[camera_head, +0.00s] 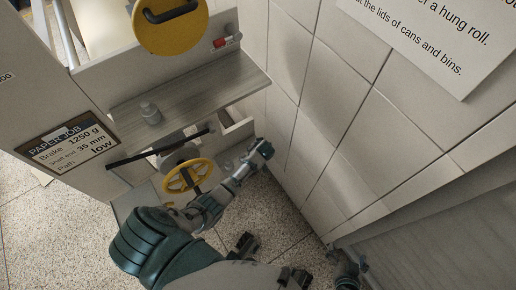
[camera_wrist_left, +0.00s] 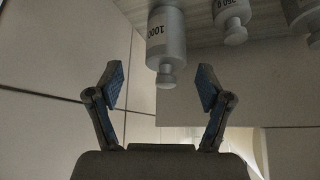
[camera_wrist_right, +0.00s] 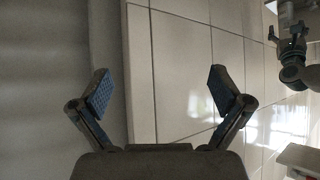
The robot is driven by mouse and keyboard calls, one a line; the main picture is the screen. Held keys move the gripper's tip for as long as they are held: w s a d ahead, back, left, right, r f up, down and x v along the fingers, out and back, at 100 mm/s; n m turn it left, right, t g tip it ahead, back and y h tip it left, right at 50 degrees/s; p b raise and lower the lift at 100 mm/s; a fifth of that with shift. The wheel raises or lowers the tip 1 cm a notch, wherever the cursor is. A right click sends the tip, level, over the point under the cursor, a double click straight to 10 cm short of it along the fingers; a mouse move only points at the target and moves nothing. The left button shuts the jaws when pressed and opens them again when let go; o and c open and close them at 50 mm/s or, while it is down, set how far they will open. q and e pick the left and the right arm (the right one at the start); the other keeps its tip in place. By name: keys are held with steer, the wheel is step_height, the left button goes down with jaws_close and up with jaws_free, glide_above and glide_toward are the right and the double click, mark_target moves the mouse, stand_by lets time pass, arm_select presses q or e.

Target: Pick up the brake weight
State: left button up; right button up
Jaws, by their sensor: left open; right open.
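In the left wrist view a grey cylindrical weight marked 1000 (camera_wrist_left: 166,38) appears upside down, its knob level with the gap between the fingertips of my left gripper (camera_wrist_left: 161,88). The open fingers do not touch it. A smaller weight marked 250 (camera_wrist_left: 231,11) and a partly cropped weight (camera_wrist_left: 304,14) are to its right. In the head view my left gripper (camera_head: 262,150) is right of the yellow handwheel, close to the tiled wall. One small grey weight (camera_head: 150,113) stands on the shelf. My right gripper (camera_head: 348,260) is open and empty at lower right; it also shows in the right wrist view (camera_wrist_right: 161,90).
The metal shelf (camera_head: 190,92) is above a yellow handwheel (camera_head: 187,176) and a dark bar (camera_head: 150,152). A job card (camera_head: 70,145) reads Brake 1250 g, 35 mm, low. The tiled wall (camera_head: 335,110) stands close on the right, with a grey panel (camera_head: 450,220) lower down.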

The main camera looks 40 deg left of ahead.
arm_select(q)
steer(key=x, duration=0.1)
steer(key=b+x, duration=0.1)
steer(key=x, duration=0.1)
steer(key=b+x, duration=0.1)
steer(key=x, duration=0.1)
steer(key=shift+s+a+f, duration=0.2)
steer(key=shift+s+a, duration=0.1)
steer(key=shift+a, duration=0.2)
steer(key=shift+w+d+r, duration=0.1)
steer(key=shift+d+r, duration=0.2)
steer(key=shift+d, duration=0.1)
steer(key=shift+c, duration=1)
steer(key=shift+a, duration=0.1)
steer(key=c, duration=0.8)
steer(key=shift+a+f, duration=0.1)
steer(key=shift+a, duration=0.15)
jaws_close()
arm_select(e)
steer(key=w+a+r+t+y, duration=0.1)
steer(key=w+a+r+t, duration=0.2)
steer(key=w+r+t, duration=0.1)
steer(key=shift+w+r+t, duration=0.4)
steer(key=shift+w+r, duration=0.05)
steer(key=shift+r, duration=0.25)
